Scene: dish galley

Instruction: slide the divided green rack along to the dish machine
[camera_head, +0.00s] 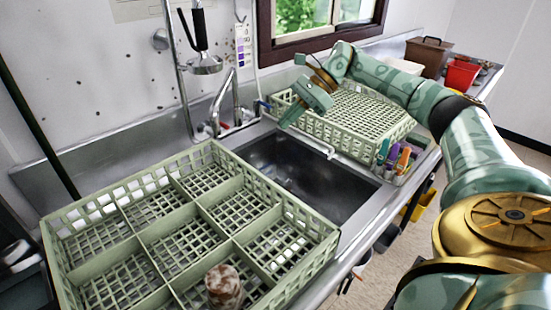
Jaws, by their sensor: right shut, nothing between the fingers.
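The divided green rack (137,247) sits on the steel counter at the left front, left of the sink. Its dividers form several compartments. A mottled brown-and-white cup (224,286) stands in a front compartment. My right gripper (291,117) is shut and empty, beyond the sink at the near left side of a second green rack, well apart from the divided rack. Whether it touches the second rack is unclear. My left gripper is out of view. I cannot make out a dish machine for certain.
The sink basin (300,172) lies between the divided rack and the second green rack (352,117). A faucet (228,105) and hanging sprayer (204,64) stand behind. Colored markers (396,160) fill a holder at right. Brown (428,57) and red (460,75) bins sit farther back.

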